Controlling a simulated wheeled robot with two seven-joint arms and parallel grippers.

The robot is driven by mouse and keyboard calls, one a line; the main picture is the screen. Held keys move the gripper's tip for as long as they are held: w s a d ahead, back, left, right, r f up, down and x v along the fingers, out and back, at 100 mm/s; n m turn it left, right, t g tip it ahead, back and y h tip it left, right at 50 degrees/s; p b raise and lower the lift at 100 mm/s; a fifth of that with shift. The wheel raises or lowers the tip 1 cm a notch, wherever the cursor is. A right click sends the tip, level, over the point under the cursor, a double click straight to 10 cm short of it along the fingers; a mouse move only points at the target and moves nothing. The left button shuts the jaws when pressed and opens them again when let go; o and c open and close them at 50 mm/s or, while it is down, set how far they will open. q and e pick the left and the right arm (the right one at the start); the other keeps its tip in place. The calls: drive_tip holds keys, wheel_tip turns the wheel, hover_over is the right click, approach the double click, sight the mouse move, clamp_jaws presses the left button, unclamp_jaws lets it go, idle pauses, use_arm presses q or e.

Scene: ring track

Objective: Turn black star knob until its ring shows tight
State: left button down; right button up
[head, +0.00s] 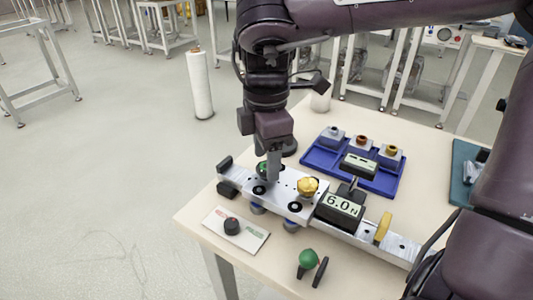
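A silver carriage plate (283,195) sits on the metal rail (365,240). My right gripper (269,176) points down at the plate's far left part, close beside a small green-topped knob (262,167). Its fingers are seen edge-on, and I cannot tell whether they grip anything. A dark round knob (290,147) shows just behind the fingers, partly hidden. Another black knob (232,226) stands on a white card with red and green marks, apart from the gripper. I cannot tell which is the star knob, and no ring state is readable.
A yellow knob (307,186) stands on the plate beside a display reading 6.0 N (343,205). A blue tray (322,158) with several small parts lies behind.

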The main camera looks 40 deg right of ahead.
drive_tip(key=shift+f, duration=0.1)
wheel_tip(320, 180, up, 8)
drive_tip(key=shift+f+p, duration=0.25)
drive_tip(key=shift+p, duration=0.65)
use_arm(q)
wheel_tip(320, 180, down, 6)
drive_tip(key=shift+w+a+f, duration=0.15)
drive_tip(key=shift+a+f, duration=0.1)
drive_tip(key=shift+a, duration=0.05)
use_arm(e)
drive_tip(key=shift+r, duration=0.2)
use_arm(q)
drive_tip(key=shift+r, duration=0.1)
